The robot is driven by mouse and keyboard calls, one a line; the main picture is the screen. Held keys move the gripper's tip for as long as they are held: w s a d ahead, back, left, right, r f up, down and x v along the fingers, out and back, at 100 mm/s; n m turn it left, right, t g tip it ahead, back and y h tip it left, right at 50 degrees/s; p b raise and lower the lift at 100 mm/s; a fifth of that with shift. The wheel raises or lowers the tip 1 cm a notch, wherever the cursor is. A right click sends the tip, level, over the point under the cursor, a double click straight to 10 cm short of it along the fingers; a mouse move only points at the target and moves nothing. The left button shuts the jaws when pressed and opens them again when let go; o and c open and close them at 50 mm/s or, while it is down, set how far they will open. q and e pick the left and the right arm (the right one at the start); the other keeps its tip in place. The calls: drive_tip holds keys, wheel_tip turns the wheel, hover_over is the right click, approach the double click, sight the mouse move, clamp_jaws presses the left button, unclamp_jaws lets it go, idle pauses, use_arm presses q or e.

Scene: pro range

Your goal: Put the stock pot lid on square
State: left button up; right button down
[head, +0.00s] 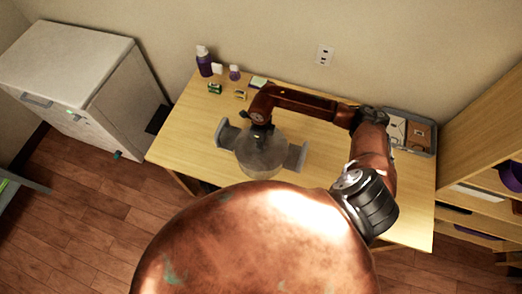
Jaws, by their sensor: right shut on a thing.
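The grey stock pot (258,168) stands on the wooden table, with one wide handle (226,134) on its left and another (297,157) on its right. The grey round lid (272,147) shows at the top of the pot. My right gripper (261,136) is over the pot's top, shut on the lid near its middle, and hides part of it. I cannot tell whether the lid's rim touches the pot all round or sits level. My left gripper is not in view.
The wooden table (335,195) is clear left and right of the pot. A purple bottle (204,61), small jar (234,73), batteries (215,89) and a sticky-note pad (258,82) lie at the back left. A grey tray (422,150) is at the right, near shelves (475,200).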

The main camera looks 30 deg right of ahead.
drive_tip(key=shift+s+f, duration=0.1)
drive_tip(key=shift+f, duration=0.05)
drive_tip(key=c, duration=1.9)
unclamp_jaws()
drive_tip(key=shift+r+p, duration=2.2)
drive_tip(key=shift+r, duration=1.9)
